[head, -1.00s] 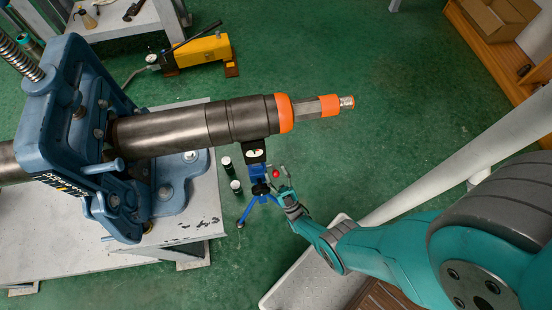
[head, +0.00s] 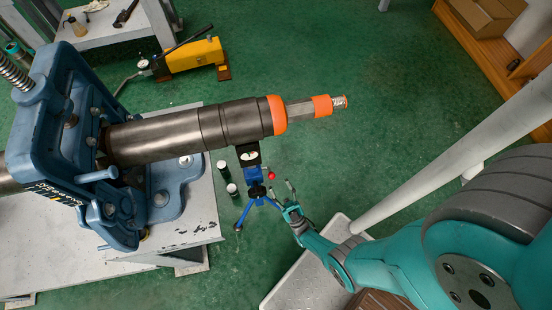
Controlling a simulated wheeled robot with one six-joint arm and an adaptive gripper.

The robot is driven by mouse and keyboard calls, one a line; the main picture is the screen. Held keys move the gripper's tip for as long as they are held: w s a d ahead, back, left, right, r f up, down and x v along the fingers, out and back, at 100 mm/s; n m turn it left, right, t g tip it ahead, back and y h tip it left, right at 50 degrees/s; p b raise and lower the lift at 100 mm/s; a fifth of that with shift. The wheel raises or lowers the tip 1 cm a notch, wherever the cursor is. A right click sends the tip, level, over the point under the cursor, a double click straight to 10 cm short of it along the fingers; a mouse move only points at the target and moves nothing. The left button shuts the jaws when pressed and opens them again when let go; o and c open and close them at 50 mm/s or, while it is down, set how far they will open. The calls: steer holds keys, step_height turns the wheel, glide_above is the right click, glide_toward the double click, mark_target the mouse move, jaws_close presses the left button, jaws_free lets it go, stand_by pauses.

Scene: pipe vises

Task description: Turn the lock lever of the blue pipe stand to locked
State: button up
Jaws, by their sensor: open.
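The blue pipe stand (head: 254,177) stands on the green floor under the steel pipe (head: 190,131), its head just below the pipe. Its small lever with a red knob (head: 271,175) points out to the right of the stand. My gripper (head: 281,191) is open and empty, just below and right of the red knob. A small gap shows between its fingers and the knob. The stand's lower legs are partly visible; which end of the lever's travel it sits at cannot be told from here.
A large blue vise (head: 85,140) clamps the pipe on a grey bench (head: 180,245). Two dark cans (head: 228,180) stand just left of the stand. A yellow pump (head: 195,56) lies behind on the floor. A white post (head: 440,165) slants at right. Open floor lies right of the pipe.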

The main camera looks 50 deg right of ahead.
steer(key=s+a, duration=0.1)
steer(key=s, duration=0.6)
steer(key=shift+a, duration=0.35)
